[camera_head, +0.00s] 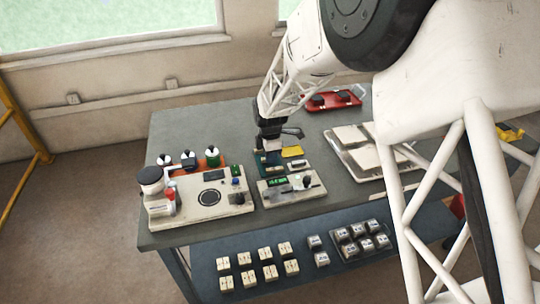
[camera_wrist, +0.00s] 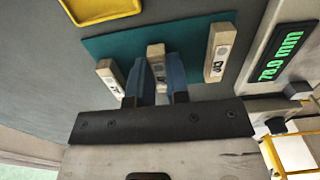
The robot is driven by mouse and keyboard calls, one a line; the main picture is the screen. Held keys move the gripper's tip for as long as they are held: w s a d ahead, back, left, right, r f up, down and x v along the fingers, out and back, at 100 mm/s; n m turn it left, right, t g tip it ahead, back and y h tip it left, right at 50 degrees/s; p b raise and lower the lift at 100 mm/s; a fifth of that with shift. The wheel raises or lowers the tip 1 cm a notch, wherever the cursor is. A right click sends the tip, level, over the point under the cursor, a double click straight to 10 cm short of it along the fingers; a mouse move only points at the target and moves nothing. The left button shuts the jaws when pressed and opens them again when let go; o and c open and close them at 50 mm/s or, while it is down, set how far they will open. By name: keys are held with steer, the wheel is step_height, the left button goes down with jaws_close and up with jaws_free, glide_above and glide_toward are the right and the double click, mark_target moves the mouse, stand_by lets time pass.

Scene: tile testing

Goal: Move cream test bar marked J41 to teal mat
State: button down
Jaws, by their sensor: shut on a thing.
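In the wrist view my gripper (camera_wrist: 161,68) is shut on a cream bar (camera_wrist: 156,52), with a blue-grey finger on each side of it. Its mark is partly covered and I cannot read it surely. The held bar is over the teal mat (camera_wrist: 199,30); I cannot tell whether it touches. Two other cream marked bars lie by it, one at the left (camera_wrist: 110,77) and one at the right (camera_wrist: 220,52), both free of the fingers. In the head view my gripper (camera_head: 270,145) is low over the teal mat (camera_head: 262,157), hiding the bar.
A gauge (camera_head: 290,186) with a green display stands in front of the mat; it reads 78.0 mm in the wrist view (camera_wrist: 281,54). A yellow tray (camera_head: 292,151) lies beside the mat. A cream instrument (camera_head: 210,199) is at the left, a metal tray (camera_head: 366,181) at the right.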

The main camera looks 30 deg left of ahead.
steer(key=shift+f, duration=0.15)
steer(key=c, duration=1)
jaws_free()
steer(key=shift+o, duration=0.3)
steer(key=o, duration=0.3)
steer(key=shift+r, duration=3)
steer(key=shift+d, duration=0.1)
